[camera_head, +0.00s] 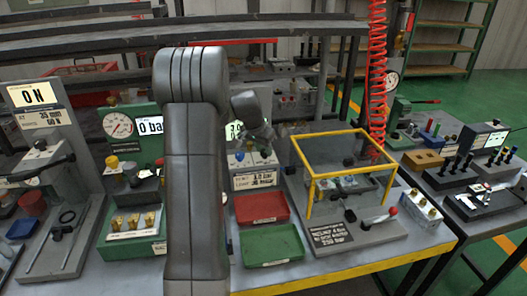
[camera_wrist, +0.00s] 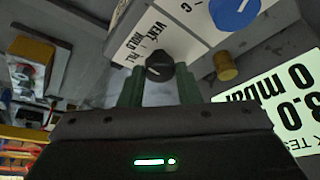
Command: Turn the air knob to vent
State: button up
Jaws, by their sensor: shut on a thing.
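The air knob (camera_wrist: 159,65) is a small black knob with a pale mark on a white panel (camera_wrist: 183,40) in the wrist view. Labels reading vent, hold and fill run beside it, upside down. Which label the mark points at is too small to tell. My gripper (camera_wrist: 160,80) has its two green fingers on either side of the knob and is shut on it. The black knob is hidden there.
A large blue knob (camera_wrist: 235,12) and a brass knob (camera_wrist: 225,66) sit close to the fingers. A lit display (camera_wrist: 280,95) shows 0 mbar. Red (camera_head: 262,207) and green (camera_head: 272,245) trays lie in front of the block. A yellow-framed guard (camera_head: 312,190) stands to the right.

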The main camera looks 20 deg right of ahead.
jog(key=m+g+b, duration=0.1)
jog(key=m, duration=0.2)
jog(key=shift+w+f+h+b, duration=0.1)
jog(key=shift+w+h+b, duration=0.05)
jog(key=shift+h+b, duration=0.2)
jog(key=shift+w+a+m+g, duration=0.1)
jog(key=shift+m+g, duration=0.7)
jog(key=shift+m, duration=1.2)
jog(key=o, duration=1)
jog(key=shift+r, duration=0.2)
jog(key=v, duration=1.3)
jog(key=shift+w+a+r, duration=0.1)
jog(key=shift+w+r, duration=0.1)
jog(key=shift+r, duration=0.1)
jog(key=shift+f, duration=0.1)
